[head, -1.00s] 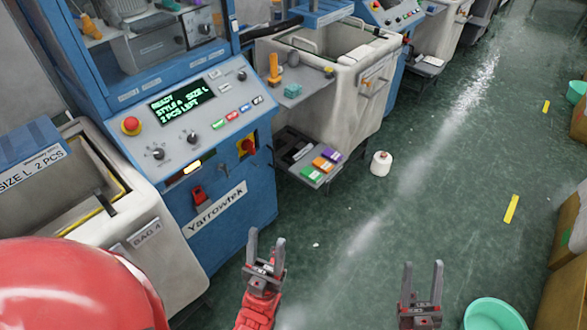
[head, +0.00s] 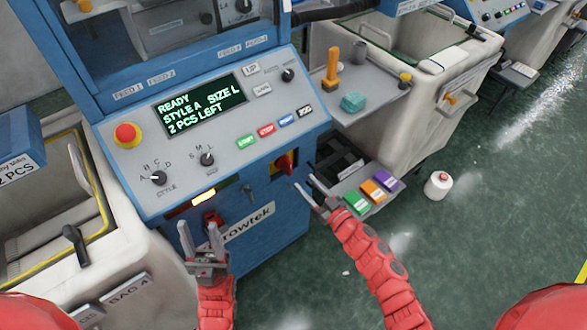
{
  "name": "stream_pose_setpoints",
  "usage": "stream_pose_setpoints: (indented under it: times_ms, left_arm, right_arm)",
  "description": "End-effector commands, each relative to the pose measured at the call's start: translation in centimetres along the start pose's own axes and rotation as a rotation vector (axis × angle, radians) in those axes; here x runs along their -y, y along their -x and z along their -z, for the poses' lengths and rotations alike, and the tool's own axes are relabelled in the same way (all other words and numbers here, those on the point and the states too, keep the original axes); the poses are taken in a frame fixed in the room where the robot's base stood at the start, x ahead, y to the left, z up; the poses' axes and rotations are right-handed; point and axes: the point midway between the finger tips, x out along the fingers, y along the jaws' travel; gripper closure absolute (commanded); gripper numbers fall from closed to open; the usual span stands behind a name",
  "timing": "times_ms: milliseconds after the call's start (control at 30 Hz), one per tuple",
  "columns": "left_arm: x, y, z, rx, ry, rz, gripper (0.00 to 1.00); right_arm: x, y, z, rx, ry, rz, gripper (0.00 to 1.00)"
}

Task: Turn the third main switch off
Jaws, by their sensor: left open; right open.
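A red rotary main switch (head: 285,163) on a yellow plate sits at the lower right of the blue machine's front (head: 265,205) in the head view. Its exact handle angle is hard to tell. My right gripper (head: 307,183) is open and empty, just right of and below the switch in the picture; I see no contact. My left gripper (head: 198,226) is open and empty in front of the machine's lower front, partly covering a red fitting (head: 211,217) there. Whether this machine is the third in the row cannot be told.
The sloped panel has a red emergency button (head: 127,134), a display (head: 201,104), knobs and several coloured buttons. A grey shelf with coloured boxes (head: 372,190) is right of the switch. A cream bin (head: 130,245) is at left.

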Motion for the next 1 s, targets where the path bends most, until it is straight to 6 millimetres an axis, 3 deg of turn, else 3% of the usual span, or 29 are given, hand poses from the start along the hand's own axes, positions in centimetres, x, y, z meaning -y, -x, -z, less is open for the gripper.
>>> stream_pose_setpoints:
  times_ms: [100, 333, 533, 833, 1000]
  left_arm:
    - [0.0, -0.3, 0.0, 0.000, 0.000, 0.000, 0.50]
    - [0.0, -0.3, 0.1, 0.000, 0.000, 0.000, 0.50]
    - [0.0, -0.4, 0.1, 0.000, 0.000, 0.000, 0.50]
    - [0.0, -0.4, 0.1, 0.000, 0.000, 0.000, 0.50]
    - [0.0, -0.4, 0.1, 0.000, 0.000, 0.000, 0.50]
  right_arm:
    - [-0.1, -2.7, 0.2, -0.001, -0.002, -0.002, 0.49]
    - [-0.1, -6.2, 0.1, -0.002, 0.001, -0.001, 0.49]
    - [0.1, -7.5, 0.0, -0.001, -0.001, 0.002, 0.49]
    - [0.1, -7.6, 0.0, -0.001, 0.000, 0.002, 0.49]
    - [0.1, -7.6, 0.0, -0.001, 0.000, 0.002, 0.79]
